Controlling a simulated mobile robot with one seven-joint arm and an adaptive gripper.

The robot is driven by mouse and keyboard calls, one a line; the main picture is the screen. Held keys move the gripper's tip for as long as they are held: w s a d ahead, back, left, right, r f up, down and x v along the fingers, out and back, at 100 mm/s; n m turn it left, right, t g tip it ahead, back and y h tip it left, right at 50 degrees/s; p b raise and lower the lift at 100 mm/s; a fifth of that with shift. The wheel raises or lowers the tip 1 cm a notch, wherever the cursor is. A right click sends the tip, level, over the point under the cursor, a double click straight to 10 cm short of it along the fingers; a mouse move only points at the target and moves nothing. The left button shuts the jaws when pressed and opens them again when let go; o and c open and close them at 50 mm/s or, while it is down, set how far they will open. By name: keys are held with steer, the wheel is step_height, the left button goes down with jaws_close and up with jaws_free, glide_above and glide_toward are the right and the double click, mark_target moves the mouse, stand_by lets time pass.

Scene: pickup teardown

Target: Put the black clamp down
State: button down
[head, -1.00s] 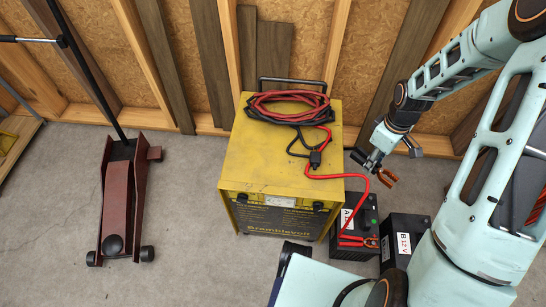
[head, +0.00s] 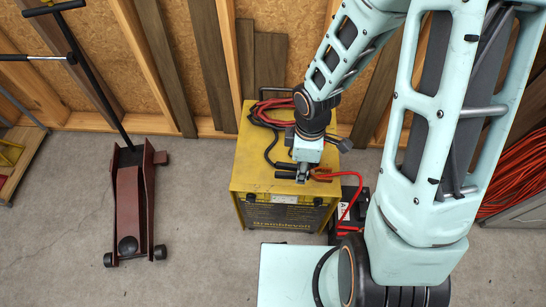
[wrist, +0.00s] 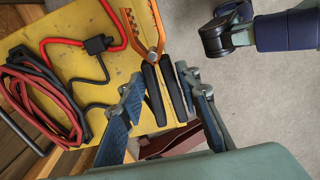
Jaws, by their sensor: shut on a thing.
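The black clamp has black handles and orange-copper jaws. In the wrist view the black clamp (wrist: 154,94) is between the fingers of my gripper (wrist: 163,85), its jaws pointing away over the yellow charger top. In the head view my gripper (head: 302,178) is shut on it over the front right of the yellow charger (head: 250,175), with an orange jaw showing to its right. I cannot tell whether the clamp touches the charger top. The red clamp is hidden behind my arm in the head view.
Coiled red and black cables (head: 268,112) lie on the back of the charger top; a red cable (head: 352,190) runs down to battery A (head: 350,194), partly hidden by my arm. A red floor jack (head: 131,205) stands left. The charger's front left top is clear.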

steer(key=shift+s+a+r, duration=0.3)
steer(key=shift+s+r, duration=0.05)
steer(key=shift+a+n, duration=0.25)
steer(key=shift+n, duration=0.05)
steer(key=w+a+f+b, duration=0.1)
steer(key=w+a+f, duration=0.3)
steer(key=w, duration=0.4)
steer(key=b, duration=0.1)
glide_toward(276, 155)
steer(key=s+f, duration=0.2)
steer(key=shift+s+d+f, duration=0.1)
steer(key=shift+s+d, duration=0.05)
steer(key=shift+s, duration=0.25)
steer(key=shift+w+a+f+b, duration=0.1)
steer(key=shift+w+f+b, duration=0.15)
steer(key=shift+f, duration=0.75)
steer(key=shift+w+a+f+b, duration=0.1)
steer(key=shift+f+b, duration=0.1)
steer(key=shift+f, duration=0.75)
steer(key=shift+f, duration=0.3)
steer(key=c, duration=1.4)
jaws_free()
steer(key=shift+r, duration=0.1)
steer(key=shift+c, duration=0.2)
